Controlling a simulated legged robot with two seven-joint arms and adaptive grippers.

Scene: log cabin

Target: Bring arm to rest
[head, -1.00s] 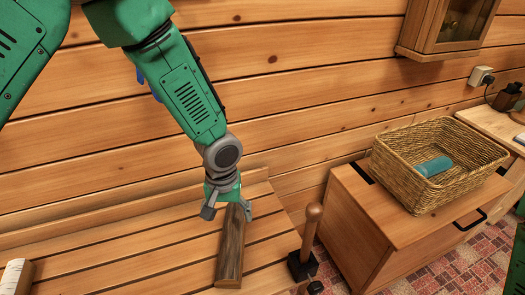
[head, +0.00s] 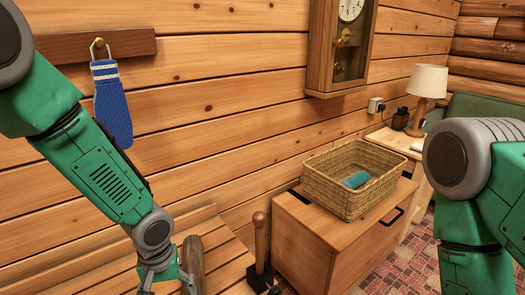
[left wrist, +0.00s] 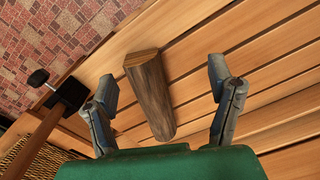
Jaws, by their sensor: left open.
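My left gripper (head: 166,284) is low in the head view, over a slatted wooden bench (head: 228,262). Its two fingers are spread wide and hold nothing. A split piece of brown firewood (head: 193,264) lies on the bench just right of the gripper in the head view. In the left wrist view the firewood (left wrist: 149,95) shows between the open fingers, apart from both. My right arm (head: 480,190) shows at the right edge of the head view, bent down; its gripper is out of frame.
A wicker basket (head: 330,192) with a teal roll (head: 354,180) sits on a wooden chest (head: 310,235). A blue mitt (head: 112,105) hangs on the wall. A clock (head: 342,45) and a lamp (head: 428,85) are beyond.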

